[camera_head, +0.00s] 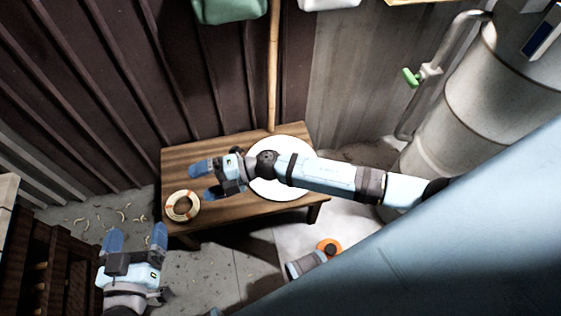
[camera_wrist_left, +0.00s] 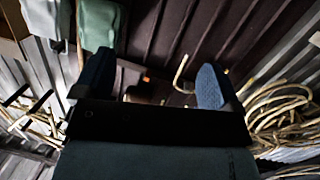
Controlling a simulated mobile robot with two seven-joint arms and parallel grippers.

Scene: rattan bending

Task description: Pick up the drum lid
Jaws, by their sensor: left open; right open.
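A flat white round disc, which looks like the drum lid (camera_head: 268,188), lies on the wooden table (camera_head: 184,151). My right arm crosses above it and hides its middle. My right gripper (camera_head: 206,180) is open over the left part of the table, to the left of the lid, with no object between its fingers. My left gripper (camera_head: 136,239) is open and empty, low at the left, in front of the table and away from the lid. In the left wrist view its two blue fingers (camera_wrist_left: 155,85) stand wide apart, and the lid cannot be made out.
A ring-shaped roll (camera_head: 182,206) lies at the table's left edge. A tan pole (camera_head: 274,65) stands behind the table. A large metal cylinder (camera_head: 452,95) with a pipe and green valve handle (camera_head: 411,77) is at right. A dark slatted wooden structure (camera_head: 42,250) is at lower left.

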